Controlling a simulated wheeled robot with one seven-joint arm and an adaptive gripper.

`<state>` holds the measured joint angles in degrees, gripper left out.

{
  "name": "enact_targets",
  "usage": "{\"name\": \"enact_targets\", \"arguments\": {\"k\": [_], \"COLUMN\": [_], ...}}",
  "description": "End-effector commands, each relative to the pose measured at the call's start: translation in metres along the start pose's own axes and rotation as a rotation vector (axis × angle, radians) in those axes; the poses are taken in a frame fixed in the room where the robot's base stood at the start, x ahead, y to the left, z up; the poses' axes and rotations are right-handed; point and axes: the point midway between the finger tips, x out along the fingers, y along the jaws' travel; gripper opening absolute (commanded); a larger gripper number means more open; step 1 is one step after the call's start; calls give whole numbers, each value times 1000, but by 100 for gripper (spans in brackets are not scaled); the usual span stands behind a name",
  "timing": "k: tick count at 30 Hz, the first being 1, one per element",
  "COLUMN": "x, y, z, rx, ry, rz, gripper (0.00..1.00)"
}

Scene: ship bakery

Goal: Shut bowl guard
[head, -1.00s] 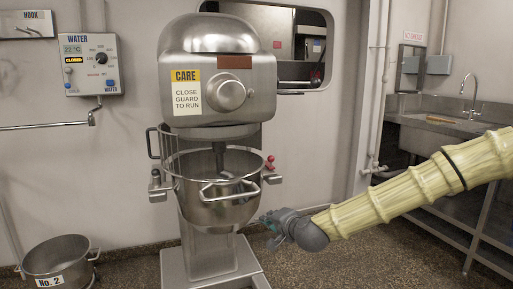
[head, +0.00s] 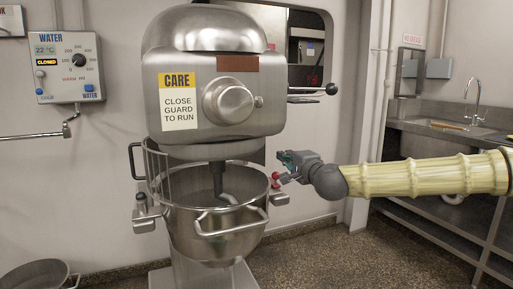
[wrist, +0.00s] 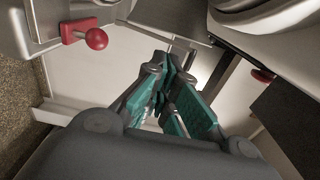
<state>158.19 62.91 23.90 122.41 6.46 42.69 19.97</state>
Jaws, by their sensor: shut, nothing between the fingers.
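The steel mixer (head: 215,95) stands in the middle of the head view, with a steel bowl (head: 207,238) under its head. The bowl guard (head: 152,163) is a curved frame at the left and back of the bowl, with a dark handle (head: 133,160) sticking out at the left. The front above the bowl is uncovered. My gripper (head: 284,166) is right of the bowl, near a red knob (head: 275,178), and touches nothing that I can see. In the wrist view its green-padded fingers (wrist: 172,92) are shut and empty. The knob also shows there (wrist: 96,39).
A lever with a black knob (head: 332,89) sticks out right of the mixer head. A water panel (head: 67,66) is on the left wall. A spare bowl (head: 38,275) stands on the floor at left. A sink counter (head: 455,133) is at right.

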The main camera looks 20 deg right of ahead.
Motion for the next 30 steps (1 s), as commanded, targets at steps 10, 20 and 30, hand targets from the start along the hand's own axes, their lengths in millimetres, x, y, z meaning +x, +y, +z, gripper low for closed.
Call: {"name": "enact_targets", "arguments": {"k": [10,20,30], "x": [45,98,128], "y": [3,3,1], "z": [22,23,43], "rx": [-4,-3,-2], "ry": [-25,-25,-25], "rz": [1,1,0], "gripper": [0,0,0]}}
